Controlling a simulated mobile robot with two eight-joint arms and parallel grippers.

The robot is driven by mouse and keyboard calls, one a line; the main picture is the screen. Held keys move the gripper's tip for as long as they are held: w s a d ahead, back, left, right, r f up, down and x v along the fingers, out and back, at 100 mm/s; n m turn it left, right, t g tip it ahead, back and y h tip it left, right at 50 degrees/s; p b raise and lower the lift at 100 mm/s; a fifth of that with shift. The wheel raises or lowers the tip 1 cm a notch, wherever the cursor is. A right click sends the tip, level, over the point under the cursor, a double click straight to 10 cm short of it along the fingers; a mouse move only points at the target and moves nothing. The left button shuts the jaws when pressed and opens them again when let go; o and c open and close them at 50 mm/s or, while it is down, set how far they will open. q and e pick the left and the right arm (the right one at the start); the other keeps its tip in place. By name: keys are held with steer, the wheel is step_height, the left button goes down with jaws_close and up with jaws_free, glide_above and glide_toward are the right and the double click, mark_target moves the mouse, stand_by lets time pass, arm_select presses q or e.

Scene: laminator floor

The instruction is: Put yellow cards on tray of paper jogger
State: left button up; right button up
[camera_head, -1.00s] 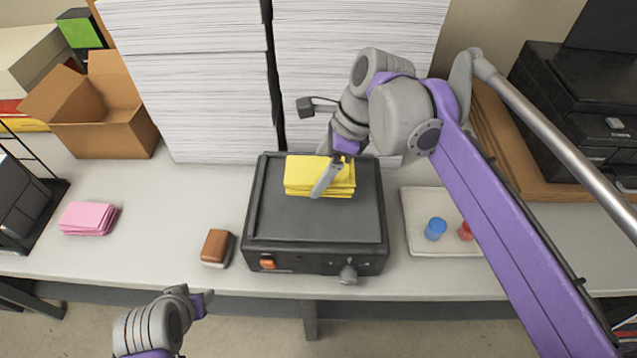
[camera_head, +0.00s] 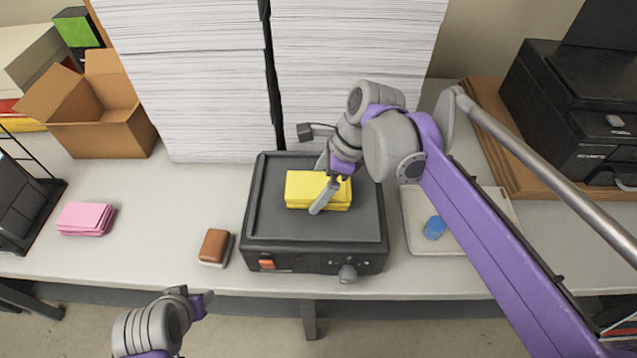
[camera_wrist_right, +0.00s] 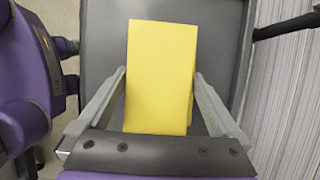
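The yellow cards (camera_head: 305,187) are a small stack over the dark tray (camera_head: 283,222) of the paper jogger (camera_head: 318,258). Whether the stack touches the tray is hard to tell. My right gripper (camera_head: 325,190) is at the stack. In the right wrist view its fingers (camera_wrist_right: 160,72) sit against both long sides of the yellow cards (camera_wrist_right: 161,50), shut on them. My left gripper (camera_head: 203,301) is low at the front left, away from the cards. Its finger opening is not clear.
Pink cards (camera_head: 85,218) and a brown block (camera_head: 215,246) lie left of the jogger. Tall white paper stacks (camera_head: 185,100) stand behind it. A light tray (camera_head: 413,238) with a blue item (camera_head: 434,228) is right, partly behind my arm. A black printer (camera_head: 570,120) stands further right.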

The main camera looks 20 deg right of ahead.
steer(key=shift+r, duration=0.35)
steer(key=v, duration=1.1)
steer(key=shift+d+r+p, duration=0.25)
steer(key=shift+p, duration=0.1)
steer(key=shift+s, duration=0.1)
stand_by(0.4)
